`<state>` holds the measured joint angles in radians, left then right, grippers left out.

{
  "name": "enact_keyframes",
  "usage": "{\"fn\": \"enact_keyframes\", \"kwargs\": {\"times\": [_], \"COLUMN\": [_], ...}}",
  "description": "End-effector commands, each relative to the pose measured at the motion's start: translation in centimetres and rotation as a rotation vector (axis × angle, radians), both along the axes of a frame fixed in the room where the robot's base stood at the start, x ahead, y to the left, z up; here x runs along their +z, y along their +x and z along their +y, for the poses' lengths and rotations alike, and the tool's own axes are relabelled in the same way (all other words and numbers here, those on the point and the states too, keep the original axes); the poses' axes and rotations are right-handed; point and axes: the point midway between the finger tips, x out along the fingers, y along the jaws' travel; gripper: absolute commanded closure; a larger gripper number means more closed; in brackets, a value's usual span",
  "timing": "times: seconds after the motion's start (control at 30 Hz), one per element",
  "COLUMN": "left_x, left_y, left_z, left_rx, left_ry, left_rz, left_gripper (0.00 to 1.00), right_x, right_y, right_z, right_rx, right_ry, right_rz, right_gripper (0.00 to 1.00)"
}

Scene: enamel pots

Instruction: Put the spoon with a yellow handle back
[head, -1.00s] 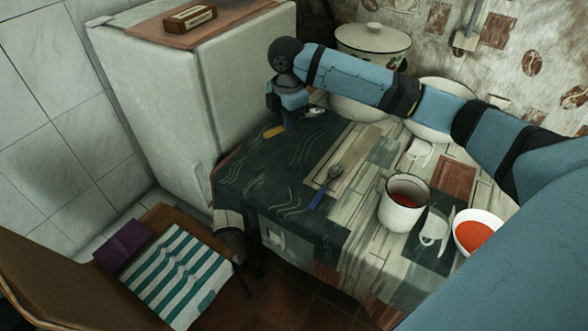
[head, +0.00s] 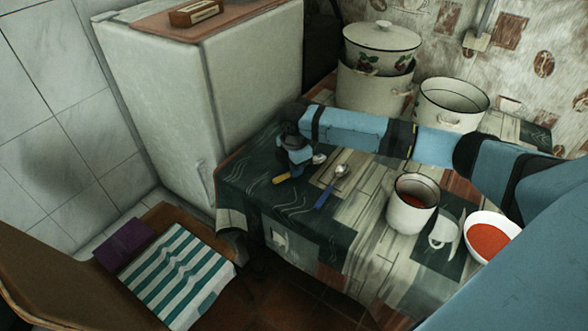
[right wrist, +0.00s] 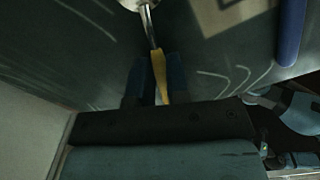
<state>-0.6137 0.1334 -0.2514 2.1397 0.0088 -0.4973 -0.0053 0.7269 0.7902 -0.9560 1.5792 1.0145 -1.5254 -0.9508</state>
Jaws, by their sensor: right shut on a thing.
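The spoon with a yellow handle (head: 281,179) is at my right gripper (head: 296,172), over the dark left part of the table, beside the blue-handled spoon. In the right wrist view its yellow handle (right wrist: 160,76) lies between the two fingers of my right gripper (right wrist: 155,82), which is shut on it. The metal neck and bowl stick out past the fingertips. I cannot tell whether the spoon touches the cloth. My left gripper is not in view.
A blue-handled spoon (head: 325,196) lies just right of the gripper. A mug (head: 412,211) and a bowl of red food (head: 487,239) stand further right. Pots (head: 375,88) stand behind my arm. The fridge (head: 205,85) is left of the table, a chair (head: 170,280) in front.

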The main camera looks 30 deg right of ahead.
Motion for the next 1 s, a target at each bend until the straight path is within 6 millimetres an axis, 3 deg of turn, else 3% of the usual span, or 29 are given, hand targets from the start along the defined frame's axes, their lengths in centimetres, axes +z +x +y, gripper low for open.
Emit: {"fn": "enact_keyframes", "kwargs": {"times": [0.37, 0.4, 0.5, 0.8, 1.0], "left_x": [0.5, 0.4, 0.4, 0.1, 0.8], "left_y": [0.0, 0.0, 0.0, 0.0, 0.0], "left_z": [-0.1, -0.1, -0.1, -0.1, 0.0], "left_rx": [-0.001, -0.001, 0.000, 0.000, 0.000], "left_ry": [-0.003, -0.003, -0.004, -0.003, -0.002], "left_rz": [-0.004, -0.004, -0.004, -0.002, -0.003], "left_gripper": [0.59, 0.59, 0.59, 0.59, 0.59], "right_x": [-0.4, -0.4, -0.4, -0.2, 2.7], "right_y": [0.0, 0.0, 0.0, 0.0, 0.1], "right_z": [0.0, 0.0, 0.0, 0.0, 0.0], "right_rx": [-0.001, 0.000, 0.000, 0.000, -0.001], "right_ry": [-0.001, -0.001, -0.001, 0.000, 0.001], "right_rz": [0.000, 0.000, 0.000, -0.002, -0.003], "right_gripper": [1.00, 0.77, 0.58, 0.58, 0.58]}}
